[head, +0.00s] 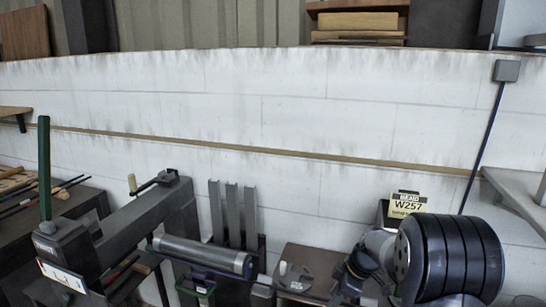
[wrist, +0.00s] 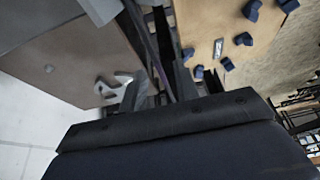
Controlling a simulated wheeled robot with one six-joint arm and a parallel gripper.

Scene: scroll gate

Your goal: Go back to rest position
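Part of my arm, dark and ribbed, fills the lower right of the head view. My gripper (wrist: 170,122) shows in the wrist view as a dark body with a bolted edge across the bottom.
A dark bench machine with a green lever (head: 44,165) stands at left. A grey cylinder (head: 203,254) and upright grey bars (head: 233,215) are at centre. A yellow-and-white W257 sign (head: 407,203) stands beside my arm. A white block wall (head: 300,110) closes the back.

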